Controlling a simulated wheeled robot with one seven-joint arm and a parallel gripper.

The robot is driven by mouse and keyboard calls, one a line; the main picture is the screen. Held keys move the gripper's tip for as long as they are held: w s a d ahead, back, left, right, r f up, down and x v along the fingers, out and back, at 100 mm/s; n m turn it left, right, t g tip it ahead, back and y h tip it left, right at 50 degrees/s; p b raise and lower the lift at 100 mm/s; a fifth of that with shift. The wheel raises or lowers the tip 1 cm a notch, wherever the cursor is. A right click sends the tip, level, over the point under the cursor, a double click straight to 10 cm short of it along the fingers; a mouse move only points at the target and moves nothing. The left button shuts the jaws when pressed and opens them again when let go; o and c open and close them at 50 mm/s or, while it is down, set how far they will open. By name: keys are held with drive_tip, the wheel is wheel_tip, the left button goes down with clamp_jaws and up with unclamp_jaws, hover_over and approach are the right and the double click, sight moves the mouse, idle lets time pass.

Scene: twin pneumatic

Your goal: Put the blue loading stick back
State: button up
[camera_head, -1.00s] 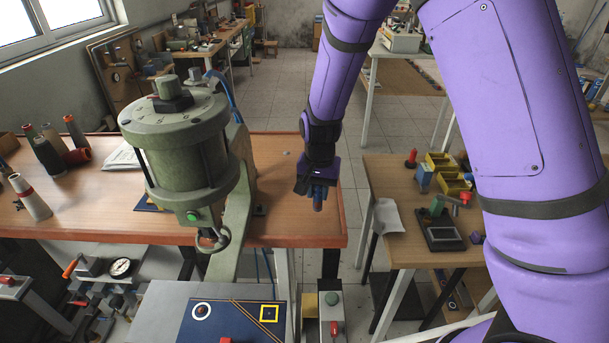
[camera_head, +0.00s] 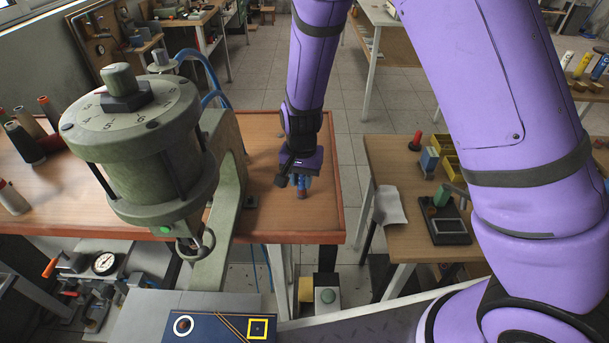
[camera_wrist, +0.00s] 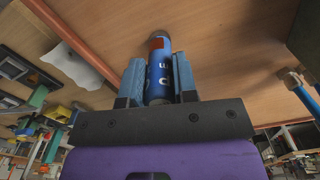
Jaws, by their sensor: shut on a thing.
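The blue loading stick (camera_wrist: 159,75) is a blue cylinder with white lettering and an orange-brown patch near its end, seen in the wrist view between two blue finger pads. My gripper (camera_wrist: 158,82) is shut on it. In the head view, my gripper (camera_head: 301,182) points down over the right end of the orange-brown workbench (camera_head: 270,222), right of the green press (camera_head: 150,150). The stick's reddish-brown tip (camera_head: 302,193) shows just below the fingers. The rest of the stick is hidden by the gripper. I cannot tell whether the tip touches the bench.
A blue board (camera_head: 215,328) with a white ring and a yellow square lies in front of the press. Several thread cones (camera_head: 22,142) stand on the bench's left. A second table (camera_head: 390,160) at the right holds yellow bins (camera_head: 447,166) and a dark device. Tiled floor separates the tables.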

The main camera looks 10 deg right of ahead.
drive_tip(key=shift+f, duration=0.1)
drive_tip(key=o, duration=0.8)
